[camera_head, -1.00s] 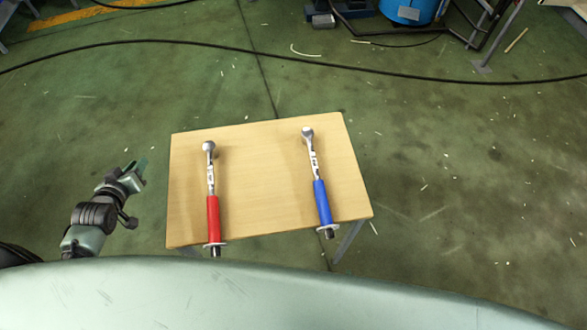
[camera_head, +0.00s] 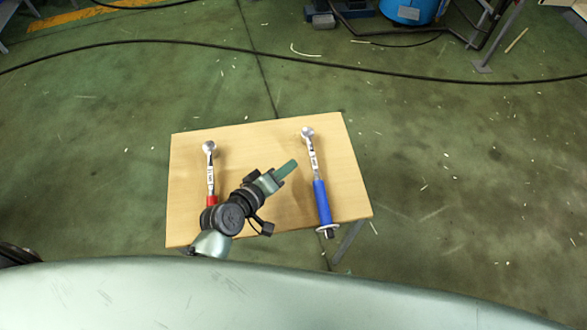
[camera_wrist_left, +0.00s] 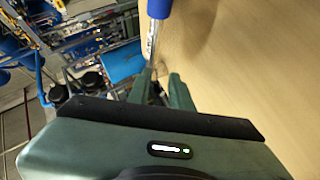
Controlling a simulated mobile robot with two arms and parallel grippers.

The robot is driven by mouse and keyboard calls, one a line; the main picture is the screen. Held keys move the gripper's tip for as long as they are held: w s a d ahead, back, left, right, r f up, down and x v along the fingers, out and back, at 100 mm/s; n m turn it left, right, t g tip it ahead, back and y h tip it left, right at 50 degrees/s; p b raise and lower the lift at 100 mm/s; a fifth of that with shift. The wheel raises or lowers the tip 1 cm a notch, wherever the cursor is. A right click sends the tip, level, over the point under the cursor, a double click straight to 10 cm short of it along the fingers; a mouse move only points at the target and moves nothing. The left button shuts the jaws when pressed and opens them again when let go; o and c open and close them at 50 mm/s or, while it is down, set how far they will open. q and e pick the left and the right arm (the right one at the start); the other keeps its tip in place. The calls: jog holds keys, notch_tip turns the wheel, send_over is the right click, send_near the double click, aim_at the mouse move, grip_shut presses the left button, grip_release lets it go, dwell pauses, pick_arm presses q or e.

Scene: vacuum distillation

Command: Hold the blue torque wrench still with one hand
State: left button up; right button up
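The blue torque wrench (camera_head: 322,202) lies on the right half of the wooden table, its silver head at the far end and its blue handle near the front edge. My left gripper (camera_head: 287,167) is just left of the wrench in the head view, over the table and apart from it. In the left wrist view the green fingers (camera_wrist_left: 162,73) stand apart with nothing between them. The blue handle (camera_wrist_left: 158,8) and part of the silver shaft show beyond them at the top. My right gripper is not in view.
A red wrench (camera_head: 210,175) lies on the left of the wooden table (camera_head: 250,140); my left arm hides most of its red handle. A black cable (camera_head: 300,62) crosses the green floor behind the table. The table between the wrenches' heads is bare.

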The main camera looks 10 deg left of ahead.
aim_at(309, 166)
pick_arm(q)
jog(key=shift+w+d+r, duration=0.1)
jog(key=shift+w+d, duration=0.05)
jog(key=shift+d, duration=1)
jog(key=x, duration=0.7)
jog(key=shift+w+d, duration=0.1)
jog(key=shift+d, duration=0.15)
jog(key=shift+c, duration=0.3)
grip_shut()
jog(key=shift+f, duration=0.25)
dwell(1.2)
